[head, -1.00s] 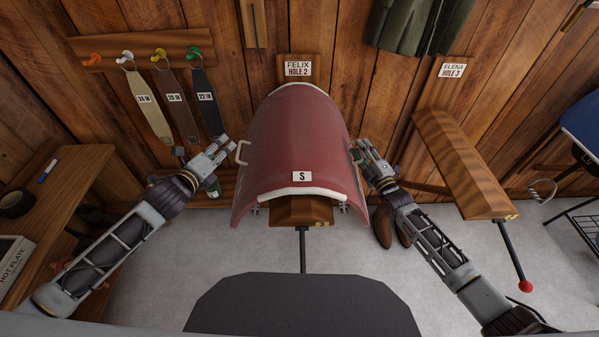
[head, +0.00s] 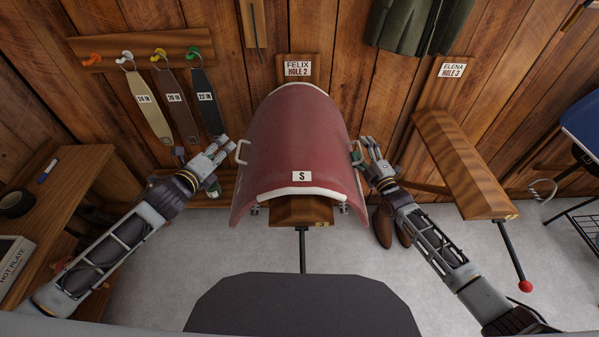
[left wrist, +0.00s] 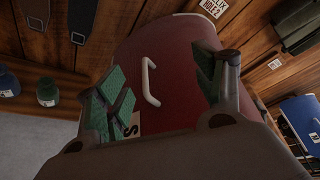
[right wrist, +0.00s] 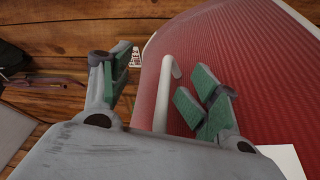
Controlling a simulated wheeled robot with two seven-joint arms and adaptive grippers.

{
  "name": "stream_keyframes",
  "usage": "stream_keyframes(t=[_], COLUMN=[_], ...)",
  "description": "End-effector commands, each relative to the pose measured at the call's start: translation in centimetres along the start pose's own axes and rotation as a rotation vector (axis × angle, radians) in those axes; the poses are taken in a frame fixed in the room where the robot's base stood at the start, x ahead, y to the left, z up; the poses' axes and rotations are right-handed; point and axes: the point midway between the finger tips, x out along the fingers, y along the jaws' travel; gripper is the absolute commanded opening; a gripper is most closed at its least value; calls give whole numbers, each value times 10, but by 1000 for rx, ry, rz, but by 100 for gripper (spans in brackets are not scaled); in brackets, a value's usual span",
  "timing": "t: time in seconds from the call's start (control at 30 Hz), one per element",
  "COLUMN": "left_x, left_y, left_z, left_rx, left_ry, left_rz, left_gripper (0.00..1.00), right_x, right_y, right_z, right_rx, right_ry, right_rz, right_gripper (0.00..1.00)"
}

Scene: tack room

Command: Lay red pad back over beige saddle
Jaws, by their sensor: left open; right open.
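The red pad (head: 300,135), with white edging and an S label, lies draped over the wooden rack (head: 303,212) below the FELIX HOLE 2 sign. I cannot make out a beige saddle; anything under the pad is hidden. My left gripper (head: 217,163) is open beside the pad's left handle (head: 241,152); in the left wrist view this white handle (left wrist: 149,82) stands between the spread fingers, apart from them. My right gripper (head: 364,149) is open at the pad's right side; in the right wrist view the right handle (right wrist: 164,92) is between its open fingers.
An empty wooden rack (head: 462,165) under the ELENA HOLE 3 sign juts out at the right, with a red-knobbed rod (head: 525,286). Brown boots (head: 390,228) stand below my right gripper. Straps (head: 180,103) hang on the left wall. A wooden bench (head: 75,180) stands left.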

Motion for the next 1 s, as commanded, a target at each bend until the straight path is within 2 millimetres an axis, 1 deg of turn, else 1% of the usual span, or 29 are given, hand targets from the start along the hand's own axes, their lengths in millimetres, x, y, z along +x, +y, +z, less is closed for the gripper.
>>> stream_keyframes(t=[0.03, 0.27, 1.0], left_x=[0, 0, 0], left_y=[0, 0, 0], left_z=[0, 0, 0], left_rx=[0, 0, 0], left_ry=[0, 0, 0], left_rz=[0, 0, 0], left_gripper=[69, 69, 69], right_x=[-3, -13, -73], right_y=[-5, -5, -2], right_z=[-2, -2, 1], right_rx=[2, 4, 1], right_ry=[2, 1, -1], right_rz=[-8, -8, -2], right_gripper=[66, 66, 66])
